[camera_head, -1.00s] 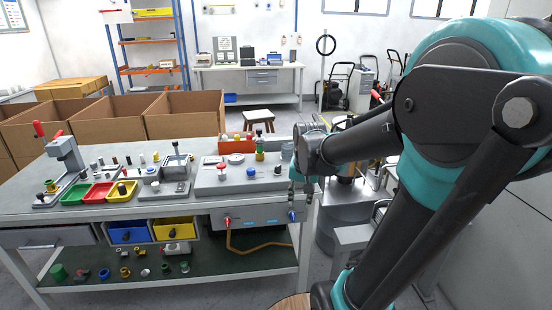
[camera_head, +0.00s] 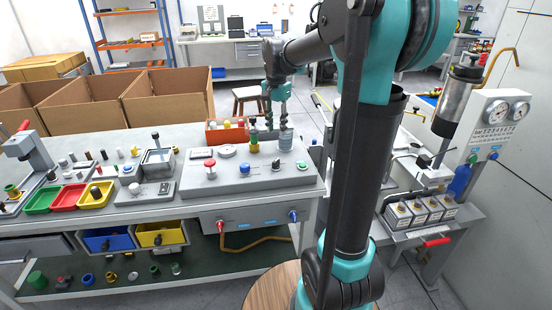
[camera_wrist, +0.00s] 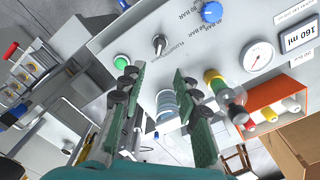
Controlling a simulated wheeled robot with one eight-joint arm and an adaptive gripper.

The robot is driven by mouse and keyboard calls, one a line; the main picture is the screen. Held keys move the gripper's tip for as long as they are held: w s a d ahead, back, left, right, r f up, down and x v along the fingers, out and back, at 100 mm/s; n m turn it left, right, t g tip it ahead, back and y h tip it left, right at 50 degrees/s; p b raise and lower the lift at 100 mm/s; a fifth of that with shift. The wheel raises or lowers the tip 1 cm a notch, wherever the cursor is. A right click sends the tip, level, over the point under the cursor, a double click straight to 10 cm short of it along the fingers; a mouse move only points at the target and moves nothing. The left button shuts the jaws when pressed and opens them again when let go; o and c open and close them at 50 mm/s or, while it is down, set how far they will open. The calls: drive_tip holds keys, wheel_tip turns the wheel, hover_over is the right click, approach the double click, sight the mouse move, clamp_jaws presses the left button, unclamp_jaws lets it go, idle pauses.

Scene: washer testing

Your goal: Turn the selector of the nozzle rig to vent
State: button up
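The nozzle rig (camera_head: 215,183) is a grey panel box at the right end of the workbench. Its selector is a small dark lever on a round base (camera_head: 277,165), between the blue knob (camera_head: 244,169) and the green button (camera_head: 303,165). In the wrist view the selector (camera_wrist: 159,42) is at top centre, with printed labels including "FLUSH" around it; I cannot read a vent mark. My gripper (camera_head: 277,121) points down above the rig's back edge. In the wrist view my gripper (camera_wrist: 159,72) has its fingers apart and empty, with the selector beyond the tips, untouched.
A ribbed grey cylinder (camera_head: 286,142) and a yellow-and-green nozzle (camera_head: 254,144) stand close to my fingers at the rig's back. An orange bin (camera_head: 221,135) is behind. A red button (camera_head: 210,166) stands left. A gauge stand (camera_head: 497,115) is at far right.

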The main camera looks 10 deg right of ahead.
sight(276, 160)
wheel_tip(276, 160, down, 14)
drive_tip(key=shift+r, duration=0.25)
drive_tip(key=shift+c, duration=0.5)
clamp_jaws()
